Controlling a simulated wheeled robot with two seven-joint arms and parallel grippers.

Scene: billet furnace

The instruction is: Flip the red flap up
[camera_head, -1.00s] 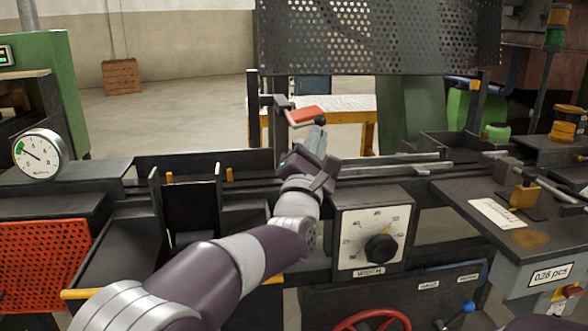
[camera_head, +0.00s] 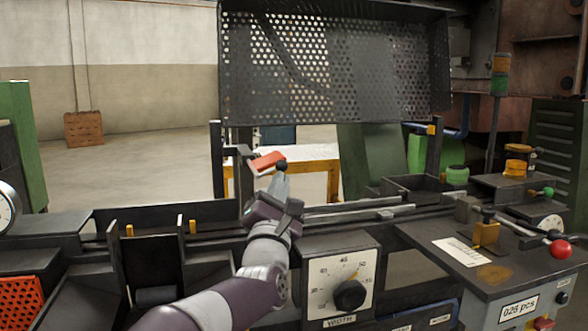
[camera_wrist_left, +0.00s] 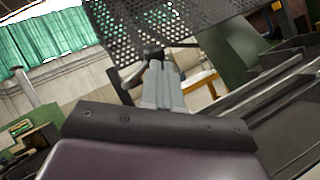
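The red flap (camera_head: 266,161) sticks out from a dark post beneath the perforated guard, tilted slightly, with a black knob (camera_head: 281,165) at its right end. My left gripper (camera_head: 280,175) reaches up to the knob from below and in front. Its grey fingers lie close together and look shut, with the knob right at their tips. In the left wrist view, the black knob (camera_wrist_left: 153,53) shows just beyond the fingertips (camera_wrist_left: 158,66); I cannot tell whether they touch. The flap's red face is mostly hidden there. My right gripper is out of view.
The perforated guard (camera_head: 335,65) hangs above and behind the flap. A dark rail bench (camera_head: 180,215) runs across below it. The width dial panel (camera_head: 338,283) stands right of my left forearm. A yellow-legged table (camera_head: 315,152) is behind.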

